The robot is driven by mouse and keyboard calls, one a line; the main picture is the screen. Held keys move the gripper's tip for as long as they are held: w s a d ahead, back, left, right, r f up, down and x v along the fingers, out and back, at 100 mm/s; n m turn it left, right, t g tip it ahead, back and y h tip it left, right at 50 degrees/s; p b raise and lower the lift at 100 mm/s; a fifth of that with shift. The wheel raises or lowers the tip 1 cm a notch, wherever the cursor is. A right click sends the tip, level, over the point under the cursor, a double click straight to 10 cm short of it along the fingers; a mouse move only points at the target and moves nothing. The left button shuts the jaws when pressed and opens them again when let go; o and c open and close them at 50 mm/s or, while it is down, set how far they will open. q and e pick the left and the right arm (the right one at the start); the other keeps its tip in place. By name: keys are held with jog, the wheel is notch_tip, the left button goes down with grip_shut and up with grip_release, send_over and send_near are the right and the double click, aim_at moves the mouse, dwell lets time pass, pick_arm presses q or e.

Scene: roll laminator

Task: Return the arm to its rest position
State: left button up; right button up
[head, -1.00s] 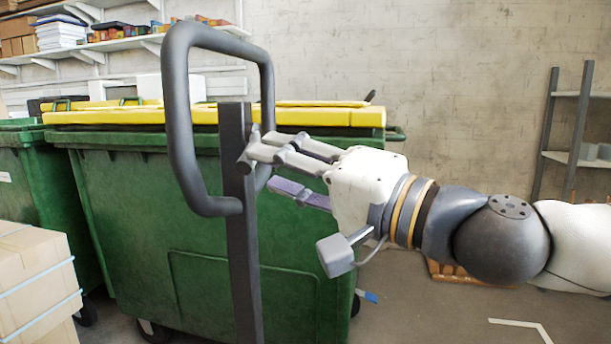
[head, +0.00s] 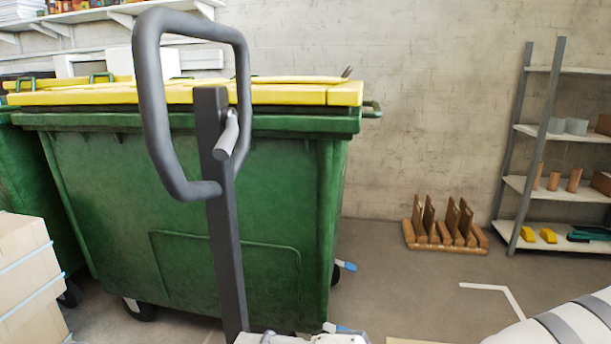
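My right arm (head: 565,325) comes in low at the bottom right, with a white and grey striped link. A white piece (head: 300,339) at the bottom edge looks like part of my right gripper; its fingers are cut off or too little shown to tell open from shut. The dark grey loop handle (head: 154,110) stands upright on its post (head: 225,235), with a small grey lever (head: 229,135) beside the post. Nothing of mine touches the handle. My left gripper is out of view.
A green bin (head: 200,200) with a yellow lid stands behind the handle. Cardboard boxes (head: 22,265) are stacked at the left. A wooden rack (head: 445,230) sits by the wall, and a shelf unit (head: 555,190) stands at the right. Floor between them is clear.

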jog(key=s+d+f+g+h+p, duration=0.25)
jog(key=s+d+f, duration=0.25)
jog(key=s+f, duration=0.55)
jog(key=s+d+f+g+h+p, duration=0.1)
jog(key=s+d+f+g+h, duration=0.35)
jog(key=s+f, duration=0.55)
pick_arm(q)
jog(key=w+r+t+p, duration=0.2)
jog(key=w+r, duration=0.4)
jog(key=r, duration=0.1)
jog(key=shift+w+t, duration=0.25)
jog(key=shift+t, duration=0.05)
pick_arm(e)
jog(key=s+d+n+h, duration=0.1)
jog(key=s+d+h, duration=0.1)
jog(key=s+d, duration=0.4)
jog(key=s+d+f+n+g+h, duration=0.1)
jog(key=s+d+h, duration=0.2)
jog(key=s+d, duration=0.4)
jog(key=d, duration=0.5)
jog(key=shift+f, duration=0.15)
